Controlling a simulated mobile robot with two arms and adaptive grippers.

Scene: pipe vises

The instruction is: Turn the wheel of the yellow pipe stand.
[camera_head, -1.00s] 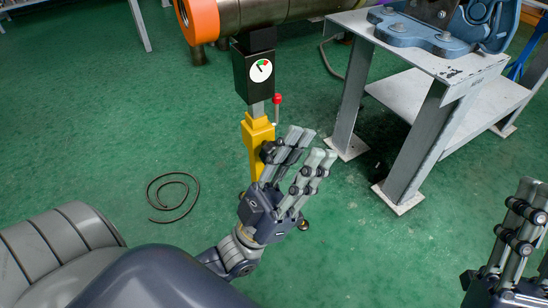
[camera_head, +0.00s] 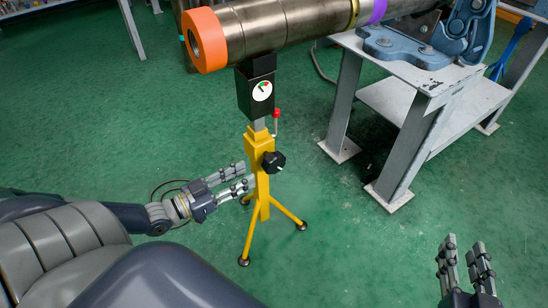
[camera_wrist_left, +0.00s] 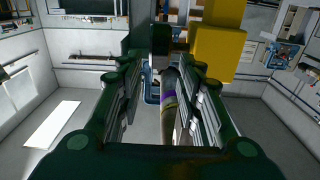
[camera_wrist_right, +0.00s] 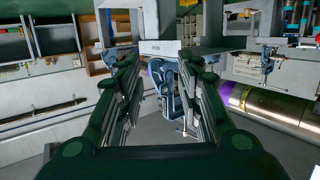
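The yellow pipe stand (camera_head: 257,190) stands on its tripod legs on the green floor, in the middle of the head view. Its black wheel (camera_head: 273,162) is on the right side of the yellow body. A black box with a round gauge (camera_head: 262,91) sits above, under the pipe. My left gripper (camera_head: 243,177) is left of the yellow body, fingers pointing at it, with a gap between the fingers. It looks empty; the yellow body shows upper right in the left wrist view (camera_wrist_left: 218,52). My right gripper (camera_head: 468,252) is open and empty at lower right, well away from the stand.
A thick pipe with an orange end (camera_head: 205,40) rests above the stand. A grey metal table (camera_head: 440,80) bears a blue pipe vise (camera_head: 400,35) at the right. A small red-topped lever (camera_head: 277,114) is on the stand.

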